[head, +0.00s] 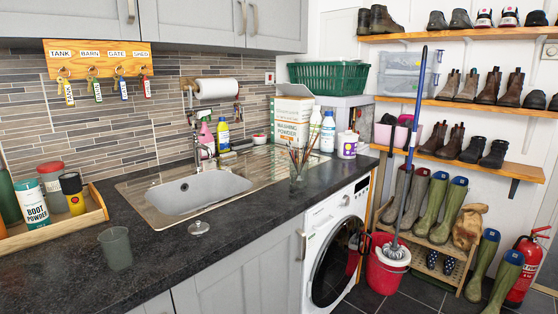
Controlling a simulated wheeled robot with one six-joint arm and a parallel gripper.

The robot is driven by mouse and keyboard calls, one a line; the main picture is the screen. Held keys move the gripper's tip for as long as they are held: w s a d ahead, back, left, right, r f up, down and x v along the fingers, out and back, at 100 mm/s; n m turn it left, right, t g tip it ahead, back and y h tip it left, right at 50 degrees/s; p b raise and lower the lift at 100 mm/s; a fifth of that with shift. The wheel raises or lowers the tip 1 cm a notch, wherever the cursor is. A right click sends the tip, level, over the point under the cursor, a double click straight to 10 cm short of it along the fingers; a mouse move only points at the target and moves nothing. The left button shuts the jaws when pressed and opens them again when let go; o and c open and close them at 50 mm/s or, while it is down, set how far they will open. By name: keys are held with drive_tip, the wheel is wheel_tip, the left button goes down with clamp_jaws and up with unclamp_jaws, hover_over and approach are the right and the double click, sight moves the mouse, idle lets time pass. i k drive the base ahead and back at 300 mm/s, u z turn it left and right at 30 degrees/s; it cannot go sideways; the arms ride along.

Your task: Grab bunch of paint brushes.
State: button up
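The bunch of paint brushes (300,156) stands upright, fanned out slightly, in a clear glass jar (297,173). The jar is on the dark countertop near its front edge, to the right of the sink and above the washing machine. The lower ends of the brushes are hard to make out through the glass. My gripper is not in the head view.
A sink (197,193) lies left of the jar. A washing powder box (292,118) and bottles stand behind it. A greenish tumbler (116,248) and a small glass lid (199,226) are on the near counter. A mop (405,170) leans in a red bucket (386,270) on the floor.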

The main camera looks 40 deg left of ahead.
sight(295, 160)
drive_tip(key=u, duration=0.85)
drive_tip(key=i, duration=1.6)
drive_tip(key=u, duration=0.9)
